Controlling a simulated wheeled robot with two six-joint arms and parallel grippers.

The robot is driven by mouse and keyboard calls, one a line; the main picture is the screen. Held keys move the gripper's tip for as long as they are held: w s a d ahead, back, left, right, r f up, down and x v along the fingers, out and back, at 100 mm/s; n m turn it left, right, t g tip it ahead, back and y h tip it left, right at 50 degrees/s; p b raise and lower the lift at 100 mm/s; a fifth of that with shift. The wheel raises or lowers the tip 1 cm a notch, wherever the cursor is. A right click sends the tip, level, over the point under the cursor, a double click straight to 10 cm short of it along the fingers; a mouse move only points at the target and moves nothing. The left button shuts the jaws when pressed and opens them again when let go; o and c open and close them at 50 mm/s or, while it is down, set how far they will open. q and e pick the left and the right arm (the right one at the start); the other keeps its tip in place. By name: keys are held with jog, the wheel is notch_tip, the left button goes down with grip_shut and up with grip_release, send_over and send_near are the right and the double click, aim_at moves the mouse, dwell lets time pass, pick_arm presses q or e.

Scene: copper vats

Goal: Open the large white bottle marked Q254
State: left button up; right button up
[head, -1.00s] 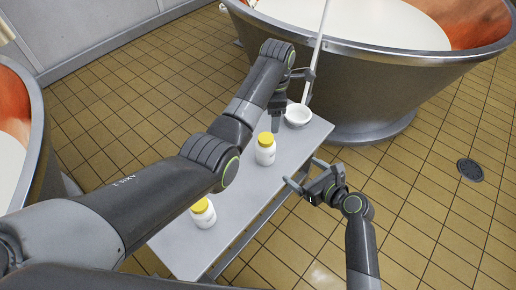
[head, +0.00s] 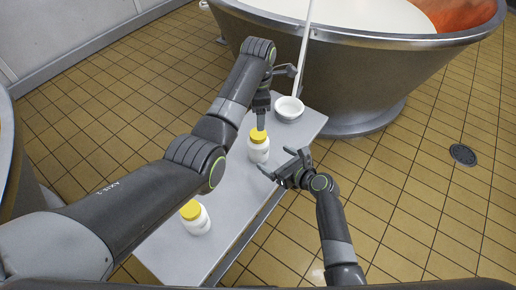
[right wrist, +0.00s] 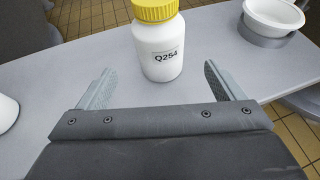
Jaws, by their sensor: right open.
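The large white bottle marked Q254 (head: 258,151) has a yellow cap and stands upright on the grey bench. Its label faces me in the right wrist view (right wrist: 160,55). My right gripper (head: 285,164) is open and empty, at the bench's right edge, just to the lower right of the bottle. In the right wrist view its fingertips (right wrist: 158,69) point at the bottle, which stands just beyond them and between them. My left gripper (head: 262,122) hangs just behind the yellow cap in the head view; whether it touches is unclear, and its jaws cannot be made out.
A second white bottle (head: 196,220) with a yellow cap stands nearer on the bench (head: 222,235). A white bowl (head: 289,108) sits at the far end, beside a thin white pole (head: 304,45). A large vat (head: 350,75) stands behind.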

aim_at(257, 148)
jog(key=shift+x, duration=5.25)
jog(key=shift+c, duration=0.3)
